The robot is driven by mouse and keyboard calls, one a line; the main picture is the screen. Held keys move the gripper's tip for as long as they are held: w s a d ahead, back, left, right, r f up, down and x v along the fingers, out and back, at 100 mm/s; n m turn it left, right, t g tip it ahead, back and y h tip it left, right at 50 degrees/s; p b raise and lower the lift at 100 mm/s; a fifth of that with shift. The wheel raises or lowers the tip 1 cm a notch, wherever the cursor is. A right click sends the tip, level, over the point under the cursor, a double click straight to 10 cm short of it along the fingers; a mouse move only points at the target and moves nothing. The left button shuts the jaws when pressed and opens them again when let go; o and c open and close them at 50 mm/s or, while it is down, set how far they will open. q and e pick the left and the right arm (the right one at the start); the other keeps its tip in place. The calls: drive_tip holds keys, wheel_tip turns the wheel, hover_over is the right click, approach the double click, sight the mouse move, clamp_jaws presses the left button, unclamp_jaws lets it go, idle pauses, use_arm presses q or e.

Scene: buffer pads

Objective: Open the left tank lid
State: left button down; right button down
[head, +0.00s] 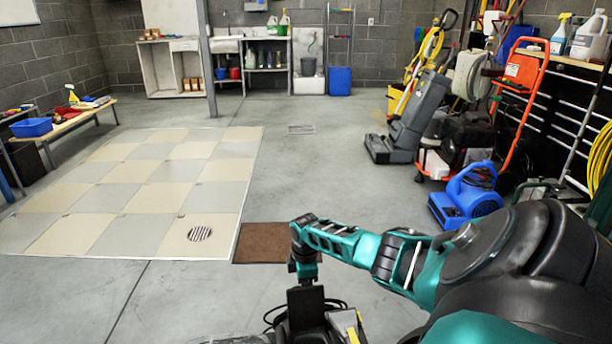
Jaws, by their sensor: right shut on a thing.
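A dark machine stands at the bottom edge, partly cut off, with a yellow piece (353,330) on its right side. A black upright panel (306,312), which looks like the tank lid, rises from it. My right arm comes in from the right and bends down at its wrist over this panel. My right gripper (304,281) is at the panel's top edge and is shut on it. The fingertips are small and dark, so the exact grip is hard to see. The rest of the machine is hidden below the frame. My left gripper is not in view.
A brown mat (266,243) lies on the floor just beyond. A blue blower (465,200) and an orange-framed machine (528,75) stand at the right. The middle floor is clear.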

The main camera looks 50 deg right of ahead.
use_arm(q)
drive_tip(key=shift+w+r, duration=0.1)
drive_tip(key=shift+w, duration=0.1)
use_arm(e)
drive_tip(key=shift+w+d+r+h, duration=0.1)
drive_tip(key=shift+w+d+h, duration=0.05)
drive_tip(key=shift+d, duration=0.35)
drive_tip(key=shift+w+d+h, duration=0.15)
drive_tip(key=shift+d, duration=0.3)
drive_tip(key=c, duration=1.2)
unclamp_jaws()
drive_tip(key=shift+f, duration=0.2)
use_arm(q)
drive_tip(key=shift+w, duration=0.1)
use_arm(e)
drive_tip(key=shift+o, duration=0.2)
drive_tip(key=shift+s, duration=0.1)
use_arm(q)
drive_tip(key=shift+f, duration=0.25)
use_arm(e)
drive_tip(key=shift+s+f, duration=0.15)
